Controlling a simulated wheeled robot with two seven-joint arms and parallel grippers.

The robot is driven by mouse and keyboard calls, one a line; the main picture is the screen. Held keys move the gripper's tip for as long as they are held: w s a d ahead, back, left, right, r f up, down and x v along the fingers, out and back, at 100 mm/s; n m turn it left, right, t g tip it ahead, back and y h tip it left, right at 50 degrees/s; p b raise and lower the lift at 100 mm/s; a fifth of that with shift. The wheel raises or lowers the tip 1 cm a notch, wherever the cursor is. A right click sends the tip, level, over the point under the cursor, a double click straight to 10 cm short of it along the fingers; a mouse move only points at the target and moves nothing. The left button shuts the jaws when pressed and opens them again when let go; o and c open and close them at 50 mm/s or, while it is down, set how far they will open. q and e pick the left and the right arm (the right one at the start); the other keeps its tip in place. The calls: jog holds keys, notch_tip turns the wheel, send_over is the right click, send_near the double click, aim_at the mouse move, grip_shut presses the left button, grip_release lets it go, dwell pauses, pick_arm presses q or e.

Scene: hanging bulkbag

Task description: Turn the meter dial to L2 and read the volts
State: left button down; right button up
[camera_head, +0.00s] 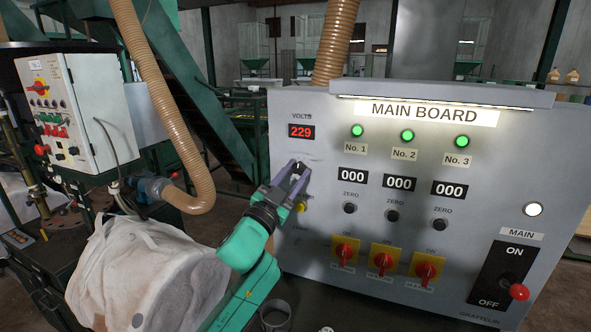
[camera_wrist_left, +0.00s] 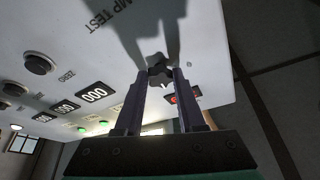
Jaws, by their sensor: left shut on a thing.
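The grey main board (camera_head: 430,130) fills the right of the head view. Its volts display (camera_head: 301,131) shows 229 in red. My left gripper (camera_head: 299,168) is at the board's left side, just below this display. In the left wrist view its two fingers (camera_wrist_left: 160,75) are shut on the black meter dial (camera_wrist_left: 160,70), one on each side. The dial's position letters are hidden or too small to read, so I cannot tell its setting. My right gripper is not in view.
A yellow button (camera_head: 300,207) sits just below my gripper. Three red rotary switches (camera_head: 382,261) on yellow plates and a red-knobbed main lever (camera_head: 519,292) are further right. A white bulk bag (camera_head: 150,275) stands at the lower left, near my left arm.

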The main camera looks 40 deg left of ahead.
pick_arm(q)
jog(key=shift+m+h+p, duration=0.6)
jog(key=shift+m+h, duration=0.2)
jog(key=shift+m, duration=0.8)
jog(key=c, duration=0.5)
grip_release()
jog(key=shift+s, duration=0.1)
jog(key=b+v, duration=0.3)
jog(key=v, duration=1.1)
jog(key=shift+s+r, duration=0.15)
jog(key=shift+s, duration=0.15)
